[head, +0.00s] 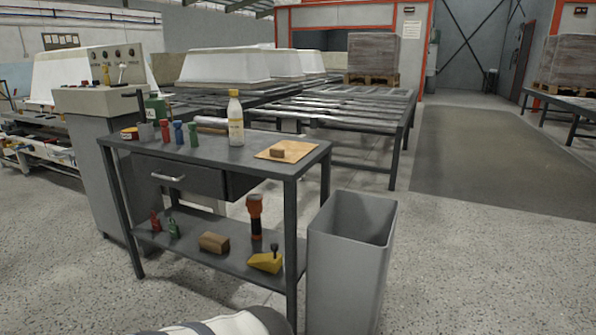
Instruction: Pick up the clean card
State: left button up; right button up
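A flat tan sheet (268,153) lies at the right end of the grey workbench top (225,151). It is the only card-like thing I can make out, and I cannot tell whether it is the clean card. Neither of my grippers is in view. Only a rounded white and grey part, likely of my own arm, shows at the bottom edge.
A bottle (235,118) and several small coloured containers stand on the bench. The lower shelf (215,245) holds an orange torch (255,215), a brown block (214,242) and a yellow tool (265,262). A grey bin (350,265) stands right of the bench. Floor further right is clear.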

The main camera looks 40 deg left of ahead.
aim_at(288, 147)
jog(key=i+l+u, duration=0.15)
jog(key=i+u, duration=0.2)
jog(key=i+l+u, duration=1.4)
jog(key=l+u, duration=0.35)
jog(key=l, duration=0.25)
jog(key=i+l+u, duration=0.15)
jog(key=l+u, duration=0.25)
jog(key=l, duration=0.2)
jog(key=l+u, duration=0.35)
jog(key=l, duration=0.25)
